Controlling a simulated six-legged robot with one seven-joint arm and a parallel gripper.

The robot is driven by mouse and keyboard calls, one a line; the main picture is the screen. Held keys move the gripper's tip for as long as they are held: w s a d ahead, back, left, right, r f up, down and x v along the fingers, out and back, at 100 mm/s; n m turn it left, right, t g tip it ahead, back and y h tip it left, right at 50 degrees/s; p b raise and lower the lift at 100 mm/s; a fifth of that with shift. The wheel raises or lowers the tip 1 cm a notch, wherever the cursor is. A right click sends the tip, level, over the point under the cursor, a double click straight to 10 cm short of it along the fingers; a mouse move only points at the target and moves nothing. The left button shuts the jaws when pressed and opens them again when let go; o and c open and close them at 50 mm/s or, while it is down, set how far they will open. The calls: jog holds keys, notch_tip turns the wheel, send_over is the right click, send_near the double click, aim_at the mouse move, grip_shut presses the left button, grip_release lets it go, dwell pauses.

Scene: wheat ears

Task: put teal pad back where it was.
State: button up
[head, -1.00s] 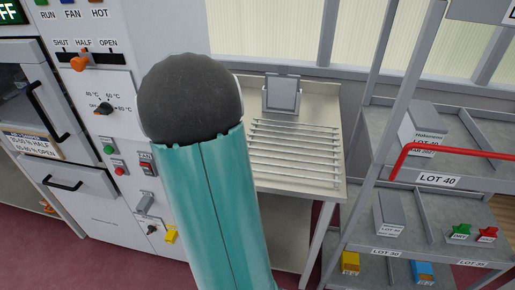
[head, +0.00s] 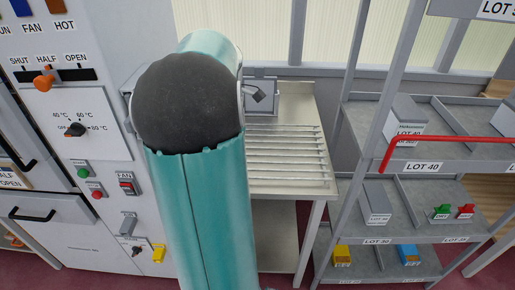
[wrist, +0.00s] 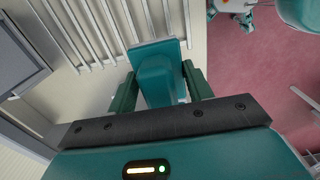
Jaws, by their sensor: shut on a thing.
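The teal pad (wrist: 158,72) is between the dark green fingers of my gripper (wrist: 160,88) in the wrist view. The fingers are shut on its two sides. It shows above the bench with the pale rods (wrist: 95,25); whether it touches anything there, I cannot tell. In the head view my own teal arm hides the gripper and the pad. The bench (head: 318,105) with its row of rods (head: 285,155) stands just beyond my arm.
A grey framed panel (wrist: 18,55) stands on the bench, close left in the wrist view. A white control cabinet (head: 75,215) is at left in the head view. A grey shelf rack (head: 375,140) with a red bar (head: 450,138) is at right. Red floor (wrist: 285,80) lies beside the bench.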

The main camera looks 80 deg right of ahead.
send_over(259, 155)
jog(key=f, duration=0.4)
jog(key=w+f, duration=0.1)
jog(key=f, duration=0.1)
jog(key=shift+a+f, duration=0.2)
jog(key=shift+f, duration=0.2)
jog(key=shift+s+d+f, duration=0.1)
jog(key=shift+s+f, duration=0.1)
jog(key=shift+s, duration=0.1)
jog(key=shift+s+d+f, duration=0.1)
jog(key=shift+s+f, duration=0.05)
jog(key=shift+f, duration=0.15)
jog(key=shift+d+f, duration=0.1)
jog(key=shift+f, duration=1.5)
jog(key=o, duration=0.9)
notch_tip(259, 155, up, 12)
jog(key=shift+r, duration=0.1)
